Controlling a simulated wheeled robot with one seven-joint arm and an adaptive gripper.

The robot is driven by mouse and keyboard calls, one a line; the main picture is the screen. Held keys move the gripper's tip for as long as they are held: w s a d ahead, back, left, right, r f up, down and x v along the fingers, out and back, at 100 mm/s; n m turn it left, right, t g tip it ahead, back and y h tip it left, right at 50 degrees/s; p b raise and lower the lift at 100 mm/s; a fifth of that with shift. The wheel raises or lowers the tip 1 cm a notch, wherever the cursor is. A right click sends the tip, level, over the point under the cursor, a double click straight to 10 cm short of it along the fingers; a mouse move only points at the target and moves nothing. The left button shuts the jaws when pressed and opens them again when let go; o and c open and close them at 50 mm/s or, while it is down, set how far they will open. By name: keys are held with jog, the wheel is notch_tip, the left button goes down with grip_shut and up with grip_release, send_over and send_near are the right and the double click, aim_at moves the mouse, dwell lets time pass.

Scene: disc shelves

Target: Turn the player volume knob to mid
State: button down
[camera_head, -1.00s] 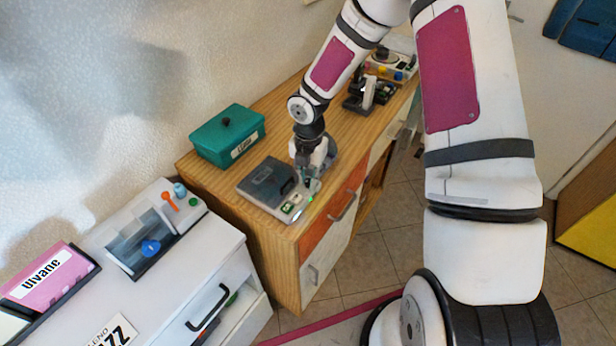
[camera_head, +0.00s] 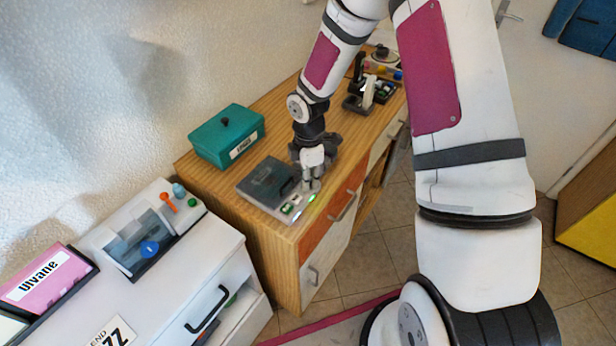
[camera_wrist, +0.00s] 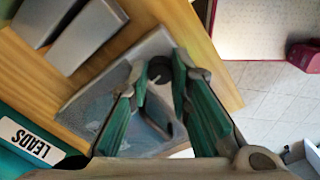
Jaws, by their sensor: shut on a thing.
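The player (camera_head: 262,205) is a light grey box with a dark lid, at the near corner of the wooden cabinet. Green buttons and a green light show on its front strip. My gripper (camera_head: 311,184) points down at the right end of that strip. In the wrist view, my gripper's green-padded fingers (camera_wrist: 160,75) close around a small dark round knob (camera_wrist: 159,68) on the grey player (camera_wrist: 88,105). In the head view the knob is hidden by the gripper. I cannot read the knob's setting.
A teal lidded box (camera_head: 226,137) stands behind the player. Another device with coloured knobs (camera_head: 385,68) is at the cabinet's far end. A white cabinet (camera_head: 192,265) at the left bears a second device (camera_head: 147,230) and a pink disc bin (camera_head: 42,280).

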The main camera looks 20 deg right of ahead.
jog(key=shift+m, duration=0.6)
jog(key=c, duration=1.7)
grip_release()
jog(key=shift+r, duration=0.15)
notch_tip(320, 180, up, 12)
jog(key=shift+f, duration=0.1)
